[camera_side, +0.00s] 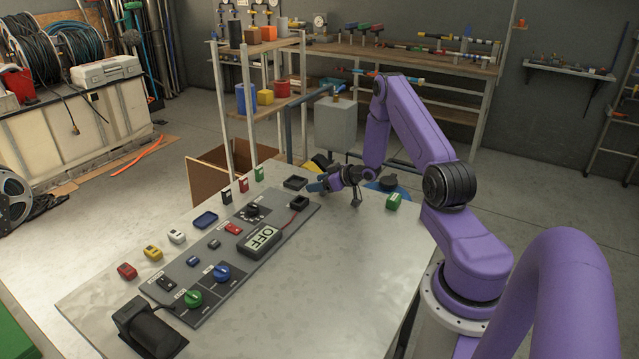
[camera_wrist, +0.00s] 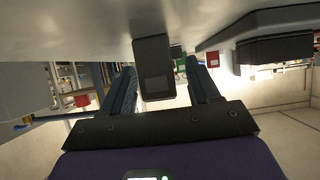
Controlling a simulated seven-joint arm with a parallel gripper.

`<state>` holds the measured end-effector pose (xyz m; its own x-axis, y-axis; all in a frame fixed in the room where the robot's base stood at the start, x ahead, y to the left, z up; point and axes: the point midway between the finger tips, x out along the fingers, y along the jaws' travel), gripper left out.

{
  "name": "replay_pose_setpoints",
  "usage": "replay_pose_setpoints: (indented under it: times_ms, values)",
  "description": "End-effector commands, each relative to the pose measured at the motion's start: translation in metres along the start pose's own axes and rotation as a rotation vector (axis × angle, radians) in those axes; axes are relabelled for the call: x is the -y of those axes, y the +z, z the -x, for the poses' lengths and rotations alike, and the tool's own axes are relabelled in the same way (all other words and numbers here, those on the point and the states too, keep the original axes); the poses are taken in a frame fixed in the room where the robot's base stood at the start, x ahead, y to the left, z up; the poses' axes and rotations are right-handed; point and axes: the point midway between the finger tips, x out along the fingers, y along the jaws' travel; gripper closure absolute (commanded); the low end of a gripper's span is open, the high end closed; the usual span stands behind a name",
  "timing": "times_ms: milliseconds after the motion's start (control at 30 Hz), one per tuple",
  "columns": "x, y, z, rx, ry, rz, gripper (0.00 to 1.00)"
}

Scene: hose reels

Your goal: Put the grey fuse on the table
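A dark grey block, which looks like the grey fuse (camera_wrist: 153,68), shows upside down between my fingers in the wrist view, its base against the table surface. My gripper (camera_wrist: 160,88) has its two blue fingers apart, with a gap showing on the right side of the block. In the side view my gripper (camera_side: 319,186) is low over the far part of the table (camera_side: 345,255), pointing left. I cannot make out the grey block there; the fingers seem to hide it.
A grey panel (camera_side: 185,284) with knobs and a meter (camera_side: 262,241) lies left of my gripper. A black tray (camera_side: 295,182) sits just beyond the fingertips. Several coloured fuses line the panel's far side. A green block (camera_side: 393,201) stands at the right. The table's front right is clear.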

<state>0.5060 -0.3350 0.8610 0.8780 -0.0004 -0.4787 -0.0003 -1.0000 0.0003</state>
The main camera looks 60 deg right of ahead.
Motion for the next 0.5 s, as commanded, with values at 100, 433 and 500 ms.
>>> replay_pose_setpoints:
  times_ms: [100, 433, 500]
  values:
    - [0.000, 0.000, 0.000, 0.000, 0.000, 0.000, 0.39]
    - [-0.001, -0.003, 0.022, 0.002, 0.001, -0.003, 0.39]
    - [-0.001, -0.003, 0.035, 0.001, 0.003, -0.002, 0.39]
